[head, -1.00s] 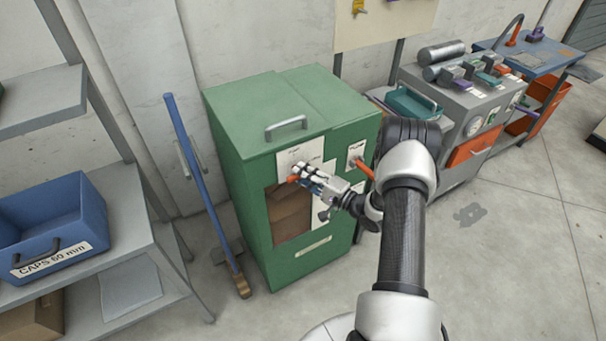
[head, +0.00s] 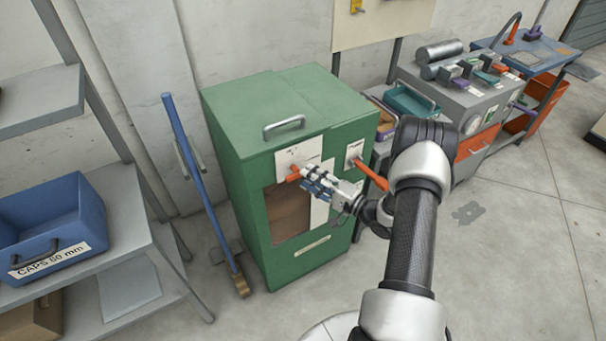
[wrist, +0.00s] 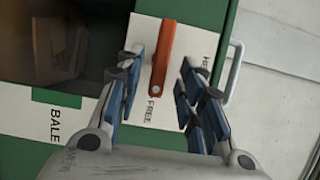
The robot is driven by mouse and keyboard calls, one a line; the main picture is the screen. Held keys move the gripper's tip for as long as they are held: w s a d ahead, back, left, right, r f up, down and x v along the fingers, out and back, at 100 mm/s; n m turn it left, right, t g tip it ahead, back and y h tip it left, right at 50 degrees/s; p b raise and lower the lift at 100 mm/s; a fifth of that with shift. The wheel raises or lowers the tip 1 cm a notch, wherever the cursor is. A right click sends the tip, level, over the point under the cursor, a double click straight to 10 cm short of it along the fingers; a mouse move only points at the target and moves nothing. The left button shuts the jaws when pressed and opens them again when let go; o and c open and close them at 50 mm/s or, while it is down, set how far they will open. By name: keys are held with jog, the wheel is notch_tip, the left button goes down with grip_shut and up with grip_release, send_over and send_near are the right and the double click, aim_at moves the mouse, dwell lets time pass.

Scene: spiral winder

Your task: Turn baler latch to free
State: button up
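The baler is a green cabinet (head: 265,128) with a white plate (head: 303,152) on its front. The latch (head: 293,173) is an orange-red bar on that plate. In the wrist view the latch (wrist: 163,55) points up the picture from its pivot, away from the word FREE, which is printed just below. A second label, partly hidden by a finger, begins with HE. My gripper (head: 314,184) is open in front of the plate. In the wrist view my gripper (wrist: 158,68) has one finger on each side of the latch, with gaps visible on both sides.
A second orange-red lever (head: 369,174) sticks out right of the latch, close to my arm. A grey lid handle (head: 285,127) is on the cabinet top. A blue broom (head: 200,190) leans at left, beside shelving with a blue bin (head: 52,222).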

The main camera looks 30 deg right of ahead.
jog(key=v, duration=0.8)
jog(key=w+d+r+n+g+h, duration=0.2)
jog(key=w+r+n+g+h, duration=0.3)
jog(key=w+r, duration=0.5)
jog(key=s+a+r+n+g+h, duration=0.1)
jog(key=s+a+r+h, duration=0.15)
jog(key=r, duration=0.35)
jog(key=s+a+r+n+h, duration=0.2)
jog(key=r+h, duration=0.1)
jog(key=r, duration=0.3)
jog(key=s+a+r+n+g+y, duration=0.1)
jog(key=s+a+g, duration=0.1)
jog(key=s+a, duration=0.4)
jog(key=s+a+r+n+g+y, duration=0.1)
jog(key=s+a+n, duration=0.1)
jog(key=s+a, duration=0.5)
jog(key=s+a+r+n+g+y, duration=0.1)
jog(key=s+a, duration=0.6)
jog(key=s, duration=0.8)
jog(key=shift+s+r+n+g, duration=0.25)
jog(key=shift+r+n+g, duration=0.35)
jog(key=shift+g, duration=0.2)
